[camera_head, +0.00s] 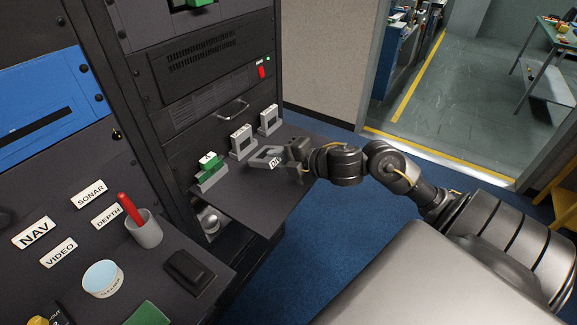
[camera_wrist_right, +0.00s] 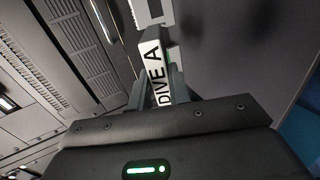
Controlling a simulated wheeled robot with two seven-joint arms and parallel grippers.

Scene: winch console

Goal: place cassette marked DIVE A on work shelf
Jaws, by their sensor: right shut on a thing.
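The cassette marked DIVE A (camera_wrist_right: 158,65) shows its white label in the right wrist view, between the fingers of my right gripper (camera_wrist_right: 163,92). In the head view it is a small grey cassette (camera_head: 264,157) with a white label, tilted, at the tip of my right gripper (camera_head: 287,159). The gripper is shut on it. It is over the dark work shelf (camera_head: 245,197), low near the surface; I cannot tell whether it touches. My left gripper is not in view.
Along the shelf's back stand a green cassette (camera_head: 209,164) in a grey holder and two grey frame-like pieces (camera_head: 241,140) (camera_head: 268,119) with white labels. The shelf's front is bare. A cup with a red pen (camera_head: 144,230) stands on the console at left.

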